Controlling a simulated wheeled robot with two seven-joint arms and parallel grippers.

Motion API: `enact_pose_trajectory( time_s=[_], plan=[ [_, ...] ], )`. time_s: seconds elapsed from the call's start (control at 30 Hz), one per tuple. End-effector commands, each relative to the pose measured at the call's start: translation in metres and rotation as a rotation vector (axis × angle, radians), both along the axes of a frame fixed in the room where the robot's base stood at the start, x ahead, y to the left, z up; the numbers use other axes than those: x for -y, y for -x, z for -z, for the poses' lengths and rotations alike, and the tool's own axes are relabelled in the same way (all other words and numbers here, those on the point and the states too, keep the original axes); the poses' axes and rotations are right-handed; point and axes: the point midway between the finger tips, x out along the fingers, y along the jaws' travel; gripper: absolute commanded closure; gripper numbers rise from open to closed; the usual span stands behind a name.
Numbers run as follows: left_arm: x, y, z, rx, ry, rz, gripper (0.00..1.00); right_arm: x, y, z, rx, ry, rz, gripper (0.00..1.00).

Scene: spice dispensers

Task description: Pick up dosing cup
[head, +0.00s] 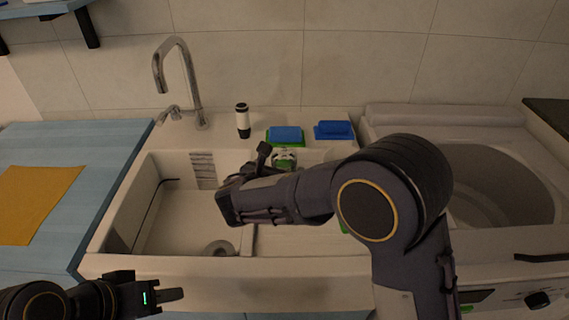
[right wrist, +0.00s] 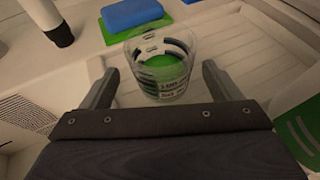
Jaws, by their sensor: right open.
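The dosing cup (right wrist: 162,68) is a clear, round cup with dark printed marks and green showing through it. It stands upright on the white sink's ribbed drainboard, and part of it shows in the head view (head: 285,157) just right of my right gripper. My right gripper (right wrist: 160,80) is open, with one finger on each side of the cup's near side and a gap to it on both sides. My left gripper (head: 172,295) is low at the left, in front of the sink and away from the cup; its finger gap is not clear.
A blue sponge on green (head: 285,134) and another blue sponge (head: 334,130) lie behind the cup. A white and black bottle (head: 242,121) and the faucet (head: 183,85) stand at the back. The sink basin (head: 175,215) is at the left, a washing machine (head: 490,190) at the right.

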Motion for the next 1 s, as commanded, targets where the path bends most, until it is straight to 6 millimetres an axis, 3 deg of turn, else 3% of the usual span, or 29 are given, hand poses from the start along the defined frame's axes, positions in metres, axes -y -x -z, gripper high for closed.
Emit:
enact_pose_trajectory(
  time_s=[0.2,0.47,0.87,1.0],
  plan=[
    [0.0,0.0,-0.001,0.0,0.0,0.0,0.64,0.012,-0.024,0.012,-0.001,0.0,0.001,0.16],
    [0.0,0.0,-0.001,0.0,0.0,0.0,0.64,0.013,-0.026,0.013,-0.001,0.0,0.0,0.16],
    [0.0,0.0,-0.001,0.0,0.0,0.0,0.64,0.013,-0.026,0.013,-0.001,0.0,0.0,0.66],
    [0.0,0.0,-0.001,0.0,0.0,0.0,0.64,0.013,-0.026,0.012,0.0,-0.001,0.0,0.69]
  ],
)
